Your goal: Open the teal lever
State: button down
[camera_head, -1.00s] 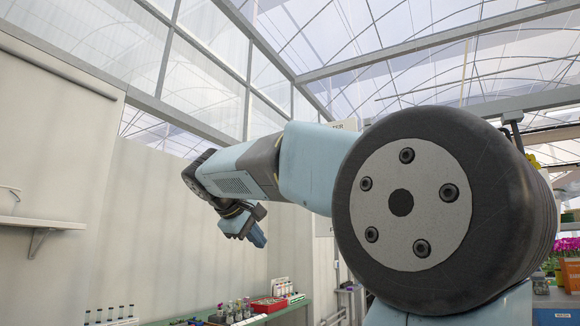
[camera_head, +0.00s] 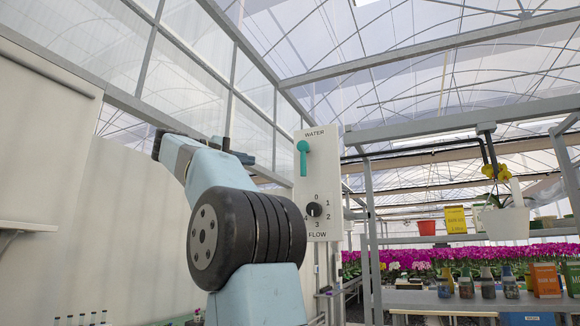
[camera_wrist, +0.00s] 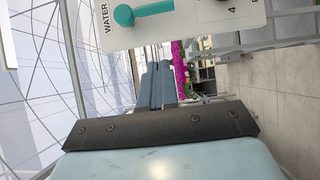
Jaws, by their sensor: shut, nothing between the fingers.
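The teal lever (camera_head: 303,160) is on a white panel (camera_head: 329,167) marked WATER. Its round hub is at the top and its handle hangs straight down. In the wrist view the lever (camera_wrist: 150,10) lies near the top edge, with the panel turned sideways. My gripper (camera_wrist: 157,66) is shut and empty, its two blue fingers side by side. The fingertips appear just below the panel's edge in that picture, apart from the lever. I cannot tell the distance in depth.
A dark dial (camera_head: 314,209) marked FLOW sits below the lever on the same panel. To the right, a bench (camera_head: 430,299) holds jars and boxes before pink orchids (camera_head: 400,262). A hanging white pot (camera_head: 505,222) is at the upper right. Bare floor (camera_wrist: 280,100) shows in the wrist view.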

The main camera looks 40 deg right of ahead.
jog(key=s+d, duration=0.5)
jog(key=d, duration=0.7)
jog(key=shift+s, duration=0.15)
jog(key=shift+d, duration=0.15)
